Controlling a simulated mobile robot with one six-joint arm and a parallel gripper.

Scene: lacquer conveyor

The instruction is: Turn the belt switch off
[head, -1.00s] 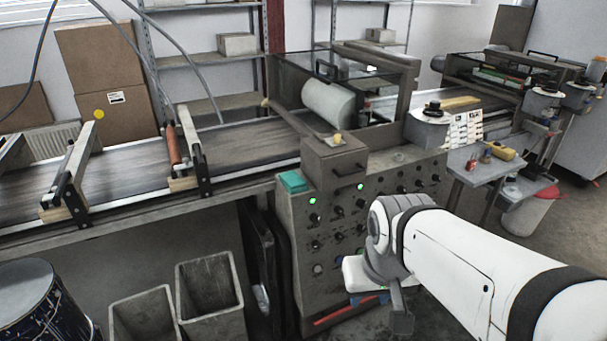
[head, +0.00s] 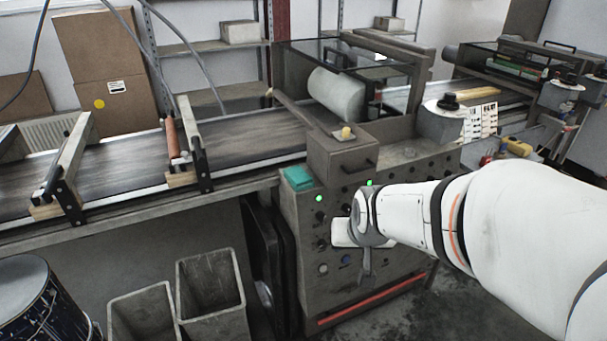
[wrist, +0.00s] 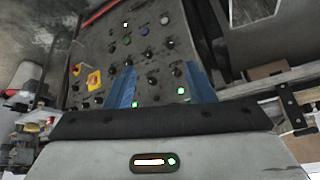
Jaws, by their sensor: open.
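The grey control panel (head: 306,258) fills the front of the machine and also faces me in the wrist view (wrist: 110,55). It carries several dark rotary knobs, one of them (wrist: 152,81) showing between my fingers. Two lit green lamps, one (head: 319,198) at the left and one (head: 370,182) further right, sit near its top; they also show in the wrist view (wrist: 135,104). I cannot tell which knob is the belt switch; no label is readable. My gripper (wrist: 160,75) is open and empty, its blue fingers spread before the panel. My arm hides part of the panel in the head view.
The conveyor belt (head: 120,165) runs left of the machine. Two grey bins (head: 210,285) and a drum (head: 35,300) stand below it. A yellow-and-red switch (wrist: 93,80) is on the panel, left of my fingers in the wrist view. Floor at the front is clear.

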